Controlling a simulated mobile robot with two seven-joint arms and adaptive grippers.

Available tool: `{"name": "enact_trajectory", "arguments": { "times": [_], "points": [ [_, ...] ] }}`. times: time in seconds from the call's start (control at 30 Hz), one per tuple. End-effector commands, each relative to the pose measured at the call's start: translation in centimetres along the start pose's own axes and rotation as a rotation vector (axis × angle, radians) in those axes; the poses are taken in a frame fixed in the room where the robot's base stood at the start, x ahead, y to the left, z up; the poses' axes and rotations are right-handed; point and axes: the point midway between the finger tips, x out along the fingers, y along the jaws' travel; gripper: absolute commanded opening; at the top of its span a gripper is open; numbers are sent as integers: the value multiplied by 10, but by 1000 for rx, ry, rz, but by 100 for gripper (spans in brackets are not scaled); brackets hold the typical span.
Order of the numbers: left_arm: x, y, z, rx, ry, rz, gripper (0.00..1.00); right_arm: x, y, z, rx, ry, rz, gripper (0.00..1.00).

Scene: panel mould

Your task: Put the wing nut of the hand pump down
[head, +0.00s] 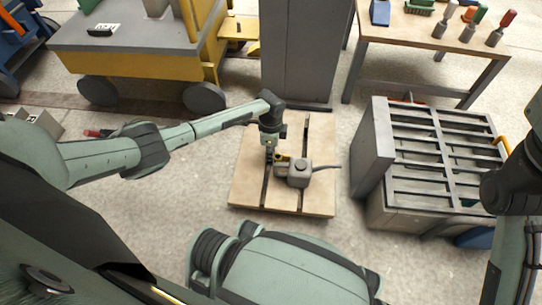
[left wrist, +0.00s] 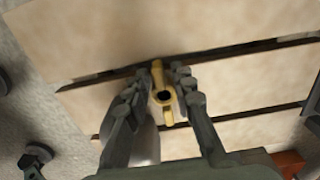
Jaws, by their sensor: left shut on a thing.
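The brass-yellow wing nut (left wrist: 168,116) shows in the left wrist view, with a round dark hole in its middle and a wing on each side. My left gripper (left wrist: 162,84) has its two dark fingers closed on it. In the head view this gripper (head: 269,154) points down over the wooden pallet, just left of the grey hand pump (head: 299,174). A small yellow part shows between gripper and pump; I cannot tell whether it is the nut. Whether the nut touches anything below is unclear. My right arm is at the right edge, its gripper out of view.
The slatted pallet (head: 250,192) has bare boards around the pump. A grey cabinet (head: 296,50) stands behind it. A grey slatted bin (head: 375,150) is to the right, a workbench with tools (head: 420,38) at the back right, and a yellow cart (head: 130,62) at the back left.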

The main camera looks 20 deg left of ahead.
Motion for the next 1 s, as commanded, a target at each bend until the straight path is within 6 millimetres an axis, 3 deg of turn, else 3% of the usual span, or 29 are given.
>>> {"name": "enact_trajectory", "arguments": {
  "times": [0.37,0.4,0.57,0.87,1.0],
  "points": [
    [6,0,0,0,1,-1,0,1,0,0,-2,1,-5,40],
    [7,0,0,0,1,0,25,0,0,0,-2,1,-5,40],
    [7,0,0,0,1,0,45,0,0,0,-2,1,-5,40],
    [6,0,0,0,1,-1,45,0,0,1,-2,1,-5,40],
    [-10,-1,0,1,1,-2,45,8,1,0,-2,4,-5,40]
  ]
}}
